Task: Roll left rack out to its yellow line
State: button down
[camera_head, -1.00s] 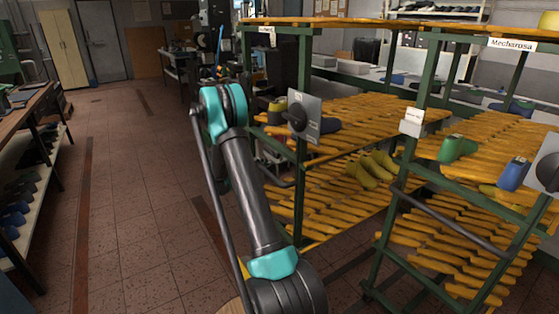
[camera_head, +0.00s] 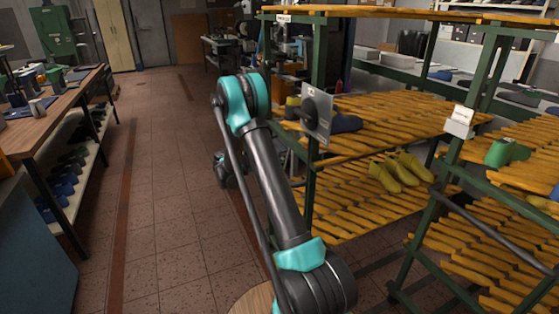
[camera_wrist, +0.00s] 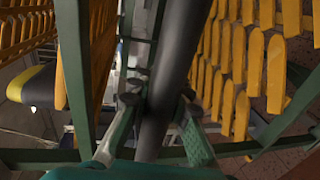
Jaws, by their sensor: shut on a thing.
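The left rack (camera_head: 313,130) has a green frame and yellow slatted shelves, and stands right of my arm in the head view. Yellow shoe lasts (camera_head: 398,172) rest on its lower shelf, and dark lasts lie on the shelf above. In the wrist view my gripper (camera_wrist: 158,104) is shut around a thick dark bar (camera_wrist: 184,45), one finger on each side. Green frame parts (camera_wrist: 75,60) and yellow slats show beside it. In the head view my arm covers part of the rack's near side, and the grip is not clear there. I cannot make out a yellow line on the floor now.
A second rack (camera_head: 470,150) with green lasts (camera_head: 505,152) stands close on the right. A wooden workbench (camera_head: 55,110) with a shelf of lasts runs along the left. The tiled floor (camera_head: 165,215) between bench and left rack is clear, with a dark red strip.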

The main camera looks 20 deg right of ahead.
jog(key=shift+a, duration=0.25)
jog(key=c, duration=1.6)
grip_release()
jog(key=shift+a, duration=0.15)
jog(key=shift+o, duration=0.6)
jog(key=w+v, duration=0.1)
jog(key=v, duration=1)
jog(key=shift+s+a, duration=0.4)
jog(key=shift+s, duration=0.15)
jog(key=shift+r, duration=0.1)
